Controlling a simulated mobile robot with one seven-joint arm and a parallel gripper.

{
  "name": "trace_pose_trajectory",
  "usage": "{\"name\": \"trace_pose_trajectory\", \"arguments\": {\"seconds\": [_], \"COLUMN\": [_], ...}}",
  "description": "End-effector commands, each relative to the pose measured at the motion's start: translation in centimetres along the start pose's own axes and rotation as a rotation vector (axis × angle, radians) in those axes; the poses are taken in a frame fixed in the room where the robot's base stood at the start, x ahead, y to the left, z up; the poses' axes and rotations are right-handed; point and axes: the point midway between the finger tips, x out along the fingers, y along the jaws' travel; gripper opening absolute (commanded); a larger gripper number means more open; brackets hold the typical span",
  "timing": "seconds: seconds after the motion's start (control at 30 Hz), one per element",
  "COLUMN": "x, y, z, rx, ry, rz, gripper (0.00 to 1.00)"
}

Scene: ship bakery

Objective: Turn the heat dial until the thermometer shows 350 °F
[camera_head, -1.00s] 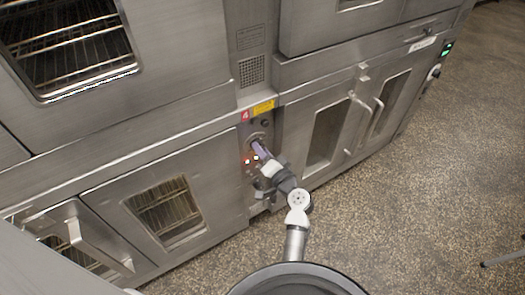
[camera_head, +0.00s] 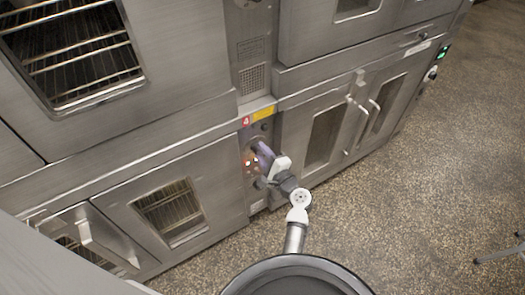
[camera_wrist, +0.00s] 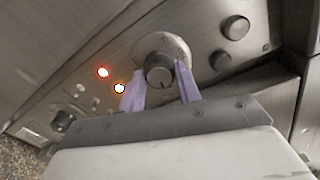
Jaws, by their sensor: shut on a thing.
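The heat dial (camera_wrist: 158,72) is a round dark knob with a lighter face on a pale round plate in the wrist view. My gripper (camera_wrist: 161,78) has its two purple fingers on either side of the knob, shut on it. In the head view my gripper (camera_head: 262,151) reaches the narrow control panel between the oven doors, and its fingers and hand hide the dial there. No thermometer reading can be made out in either view.
A red light (camera_wrist: 103,72) and an orange light (camera_wrist: 119,88) glow left of the dial. Oven door handles (camera_head: 362,118) stick out to the right. Open speckled floor (camera_head: 400,200) lies in front.

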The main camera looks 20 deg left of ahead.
Motion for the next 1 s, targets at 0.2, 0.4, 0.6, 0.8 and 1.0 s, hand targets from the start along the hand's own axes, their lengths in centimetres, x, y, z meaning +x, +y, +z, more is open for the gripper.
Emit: {"name": "trace_pose_trajectory", "arguments": {"seconds": [0.2, 0.4, 0.6, 0.8, 1.0], "x": [0.05, 0.06, 0.04, 0.05, 0.06], "y": [-0.41, -0.36, -0.28, -0.24, -0.19], "z": [0.04, 0.01, -0.06, -0.08, -0.09], "rx": [0.196, 0.346, 0.452, 0.509, 0.529], "ry": [-0.007, -0.013, -0.017, -0.02, -0.021], "rz": [0.0, 0.0, 0.001, 0.0, 0.0], "gripper": [0.11, 0.11, 0.11, 0.11, 0.11]}}
